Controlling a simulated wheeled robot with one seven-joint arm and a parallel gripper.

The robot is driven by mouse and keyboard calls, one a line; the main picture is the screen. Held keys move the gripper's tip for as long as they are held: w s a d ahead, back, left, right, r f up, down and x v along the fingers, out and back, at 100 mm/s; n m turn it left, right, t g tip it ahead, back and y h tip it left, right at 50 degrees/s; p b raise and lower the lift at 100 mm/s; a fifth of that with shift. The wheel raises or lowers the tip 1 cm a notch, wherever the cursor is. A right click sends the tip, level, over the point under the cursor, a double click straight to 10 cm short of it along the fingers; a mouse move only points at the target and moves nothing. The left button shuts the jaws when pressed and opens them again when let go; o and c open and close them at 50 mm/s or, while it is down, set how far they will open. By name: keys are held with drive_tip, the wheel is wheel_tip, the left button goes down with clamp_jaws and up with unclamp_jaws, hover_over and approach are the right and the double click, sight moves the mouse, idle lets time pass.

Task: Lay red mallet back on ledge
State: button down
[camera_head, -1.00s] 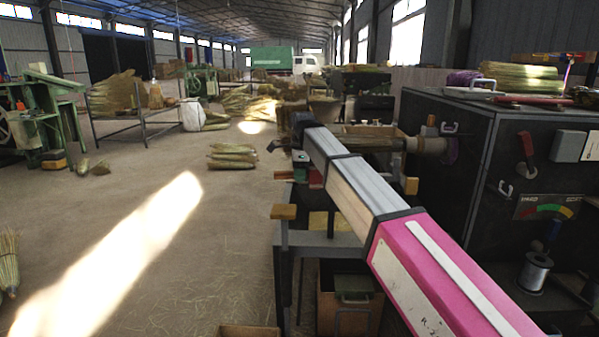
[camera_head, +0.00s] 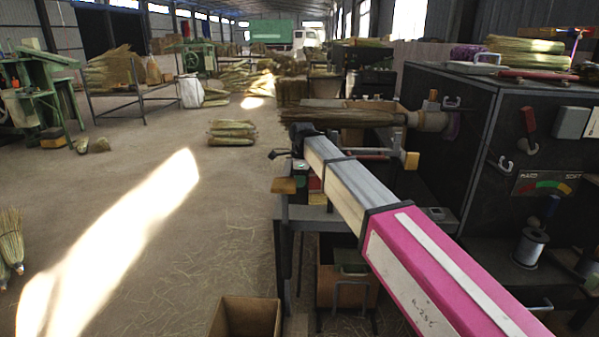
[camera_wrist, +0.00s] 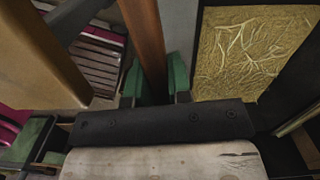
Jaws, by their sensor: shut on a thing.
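In the wrist view my gripper (camera_wrist: 157,84) has its green fingers shut on a reddish-brown wooden handle (camera_wrist: 146,38), which I take to be the mallet's. The handle runs up out of the top of that view, and I cannot make out the mallet's head there. In the head view my arm reaches forward over the dark bench frame, and its end hides most of the gripper. I cannot tell for sure which surface is the ledge.
A tan block (camera_wrist: 45,50) is close left of the handle, and a straw-littered panel (camera_wrist: 255,50) lies to the right. In the head view, yellow-ended blocks (camera_head: 284,186) flank my arm's end. A black cabinet (camera_head: 470,135) stands right; an open carton (camera_head: 246,318) is on the floor.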

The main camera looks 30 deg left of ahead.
drive_tip(key=shift+f, duration=4.55)
drive_tip(key=c, duration=1)
unclamp_jaws()
drive_tip(key=shift+o, duration=0.2)
drive_tip(key=r, duration=1)
drive_tip(key=shift+w+d+r, duration=0.15)
drive_tip(key=shift+d+r, duration=0.1)
drive_tip(key=shift+r, duration=0.15)
